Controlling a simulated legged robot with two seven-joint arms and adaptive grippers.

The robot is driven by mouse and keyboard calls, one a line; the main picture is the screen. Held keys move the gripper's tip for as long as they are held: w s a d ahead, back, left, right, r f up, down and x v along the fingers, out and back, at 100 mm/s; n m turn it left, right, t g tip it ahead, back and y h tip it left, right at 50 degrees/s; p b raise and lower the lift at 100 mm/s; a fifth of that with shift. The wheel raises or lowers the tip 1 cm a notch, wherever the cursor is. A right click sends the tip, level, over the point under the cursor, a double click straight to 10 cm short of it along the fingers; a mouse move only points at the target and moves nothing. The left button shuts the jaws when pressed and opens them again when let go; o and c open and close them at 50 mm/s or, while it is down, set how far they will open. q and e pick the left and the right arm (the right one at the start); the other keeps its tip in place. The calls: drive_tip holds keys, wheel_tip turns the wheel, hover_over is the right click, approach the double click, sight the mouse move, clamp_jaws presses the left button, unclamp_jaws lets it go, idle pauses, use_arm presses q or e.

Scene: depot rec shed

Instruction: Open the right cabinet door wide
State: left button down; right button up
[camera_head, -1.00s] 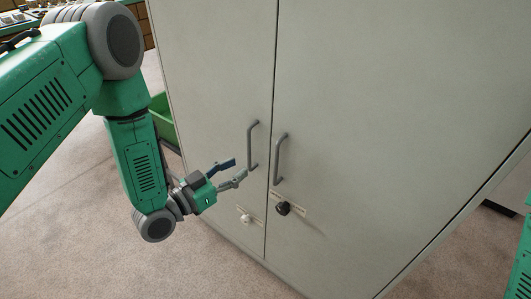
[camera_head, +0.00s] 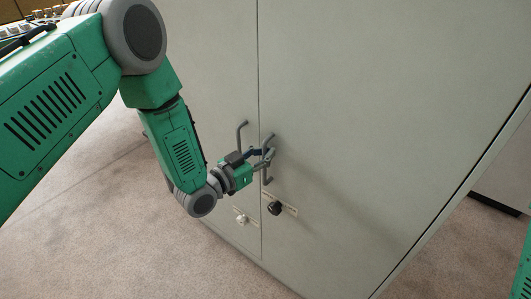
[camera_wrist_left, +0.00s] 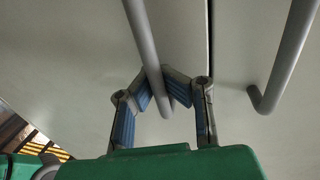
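The grey cabinet's right door (camera_head: 370,120) and left door (camera_head: 215,75) both look closed, with a thin seam between them. The right door has a grey bar handle (camera_head: 266,178); the left door has a matching handle (camera_head: 239,136). My left gripper (camera_head: 268,155) is at the right door's handle. In the left wrist view its blue-padded fingers (camera_wrist_left: 153,82) close in around that handle's bar (camera_wrist_left: 143,40). The other handle (camera_wrist_left: 288,55) stands free across the seam (camera_wrist_left: 209,60). My right gripper is out of view.
A black knob (camera_head: 274,208) sits below the right handle and a pale knob (camera_head: 241,219) sits low on the left door. Carpeted floor (camera_head: 120,240) lies open in front of the cabinet.

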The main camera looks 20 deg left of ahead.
use_arm(q)
drive_tip(key=shift+s+d+h, duration=0.15)
drive_tip(key=shift+d+h, duration=0.15)
drive_tip(key=shift+d, duration=0.35)
drive_tip(key=c, duration=1.6)
unclamp_jaws()
drive_tip(key=shift+a, duration=0.55)
drive_tip(key=v, duration=1.2)
drive_tip(key=shift+a, duration=0.3)
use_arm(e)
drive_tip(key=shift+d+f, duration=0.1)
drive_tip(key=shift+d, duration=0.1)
use_arm(q)
drive_tip(key=shift+a+f, duration=0.1)
drive_tip(key=shift+a, duration=0.05)
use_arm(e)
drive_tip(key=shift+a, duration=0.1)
